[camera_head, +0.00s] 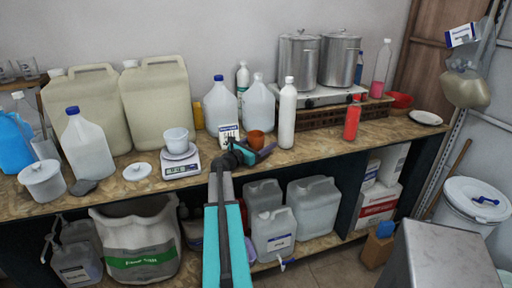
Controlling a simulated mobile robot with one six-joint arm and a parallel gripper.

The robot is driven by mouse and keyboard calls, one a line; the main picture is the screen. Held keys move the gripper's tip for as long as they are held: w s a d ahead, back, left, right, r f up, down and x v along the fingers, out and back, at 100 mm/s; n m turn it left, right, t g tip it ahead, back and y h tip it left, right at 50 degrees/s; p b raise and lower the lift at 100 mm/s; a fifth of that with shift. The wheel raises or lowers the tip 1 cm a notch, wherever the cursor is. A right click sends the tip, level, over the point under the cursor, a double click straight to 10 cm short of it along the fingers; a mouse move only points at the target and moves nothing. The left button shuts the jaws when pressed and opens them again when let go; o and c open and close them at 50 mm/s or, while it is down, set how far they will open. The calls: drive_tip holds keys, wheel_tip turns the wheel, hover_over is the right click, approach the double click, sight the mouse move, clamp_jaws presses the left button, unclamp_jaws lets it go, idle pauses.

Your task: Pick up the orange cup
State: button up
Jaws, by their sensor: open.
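The orange cup (256,137) is a small, brownish-orange cup on the wooden bench, near its front edge. It stands in front of the white jugs and left of a tall white bottle. My gripper (256,151) is at the bench's front edge, just in front of and below the cup in the picture. Its jaws are open, and a dark part of it overlaps the cup's lower left side. The cup's base is partly hidden, and I cannot tell whether the gripper touches it.
A white labelled packet (228,133) stands close left of the cup. A digital scale (181,167) with a white beaker (176,141) is further left. The tall white bottle (287,112) is close on the right. A red bottle (352,120) stands beyond clear bench space.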

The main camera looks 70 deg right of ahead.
drive_tip(key=shift+c, duration=0.3)
drive_tip(key=c, duration=1.1)
drive_tip(key=shift+r, duration=0.15)
drive_tip(key=shift+r+b, duration=0.5)
drive_tip(key=shift+r, duration=0.7)
drive_tip(key=a+r+b, duration=0.2)
drive_tip(key=a+b, duration=0.1)
drive_tip(key=a, duration=1.3)
drive_tip(key=shift+r, duration=0.15)
